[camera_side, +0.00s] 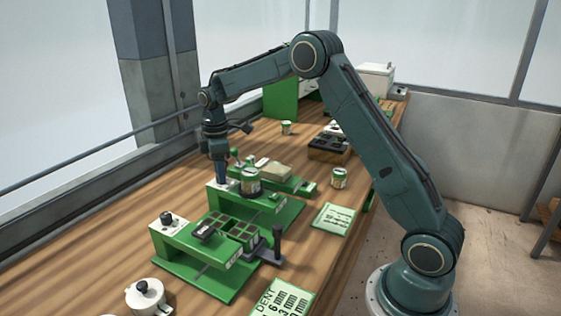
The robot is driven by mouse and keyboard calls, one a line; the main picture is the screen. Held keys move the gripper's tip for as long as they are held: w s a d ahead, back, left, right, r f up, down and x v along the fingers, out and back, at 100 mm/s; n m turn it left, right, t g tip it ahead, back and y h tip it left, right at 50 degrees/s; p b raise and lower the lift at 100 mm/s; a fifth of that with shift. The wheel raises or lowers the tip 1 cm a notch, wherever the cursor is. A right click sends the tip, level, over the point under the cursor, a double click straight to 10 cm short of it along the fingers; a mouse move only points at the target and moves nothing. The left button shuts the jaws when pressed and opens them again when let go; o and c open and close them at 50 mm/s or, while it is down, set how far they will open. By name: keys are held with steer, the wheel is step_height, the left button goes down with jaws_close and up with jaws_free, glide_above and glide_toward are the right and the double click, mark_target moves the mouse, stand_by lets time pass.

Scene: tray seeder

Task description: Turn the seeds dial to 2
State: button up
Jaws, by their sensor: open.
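My gripper (221,180) points down at the left end of the rear green machine (287,206), over its white plate (211,187). Any dial on that plate is hidden behind the gripper, so I cannot tell its setting or whether the fingers touch it. The jaws are small here, but they are open. I cannot read which dial is marked seeds.
A dark lever (278,240) stands at the front machine's right end. A white pot (145,295) sits at the front left. Printed cards (333,218), a tin (339,177) and a black tray (328,149) lie to the right. Bare wooden bench (110,240) shows on the left.

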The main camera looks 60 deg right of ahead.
steer(key=shift+f, duration=0.1)
steer(key=c, duration=1)
steer(key=shift+m, duration=0.4)
steer(key=m, duration=1.1)
steer(key=o, duration=1)
